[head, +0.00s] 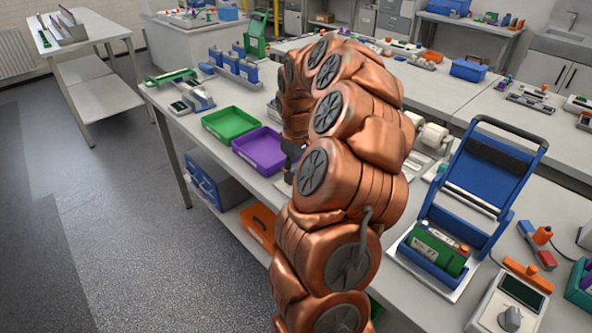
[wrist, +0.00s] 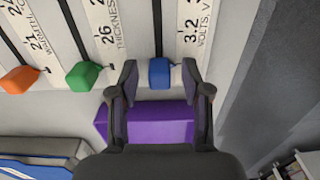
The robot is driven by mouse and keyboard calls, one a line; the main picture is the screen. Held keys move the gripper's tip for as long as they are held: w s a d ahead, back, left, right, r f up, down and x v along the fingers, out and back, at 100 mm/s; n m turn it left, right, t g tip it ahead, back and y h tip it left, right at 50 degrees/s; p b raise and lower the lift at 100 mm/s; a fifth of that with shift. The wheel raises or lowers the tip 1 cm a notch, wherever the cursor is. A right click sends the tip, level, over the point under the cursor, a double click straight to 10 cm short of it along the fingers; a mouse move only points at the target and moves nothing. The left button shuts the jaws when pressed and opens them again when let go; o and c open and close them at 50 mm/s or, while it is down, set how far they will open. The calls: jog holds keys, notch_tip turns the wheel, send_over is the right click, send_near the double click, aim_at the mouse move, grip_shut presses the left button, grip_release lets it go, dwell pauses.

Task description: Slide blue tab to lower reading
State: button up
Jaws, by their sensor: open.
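In the wrist view the blue tab (wrist: 159,73) sits at the end of a dark slot, beside a white strip reading "3.2" and "VOLTS, V". My gripper (wrist: 160,82) is open, with one finger on each side of the blue tab. A small gap shows on both sides, and I cannot tell whether either finger touches it. A green tab (wrist: 83,75) and an orange tab (wrist: 19,79) sit to the left on their own slots, by strips reading "26 THICKNESS" and "WARMTH". In the head view my copper arm hides the slider panel.
A purple tray (head: 259,150) lies on the bench near my gripper; it also shows in the wrist view (wrist: 165,124), just below the fingers. A green tray (head: 230,123) is beside it.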

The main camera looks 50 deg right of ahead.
grip_shut()
dwell(0.4)
dwell(0.4)
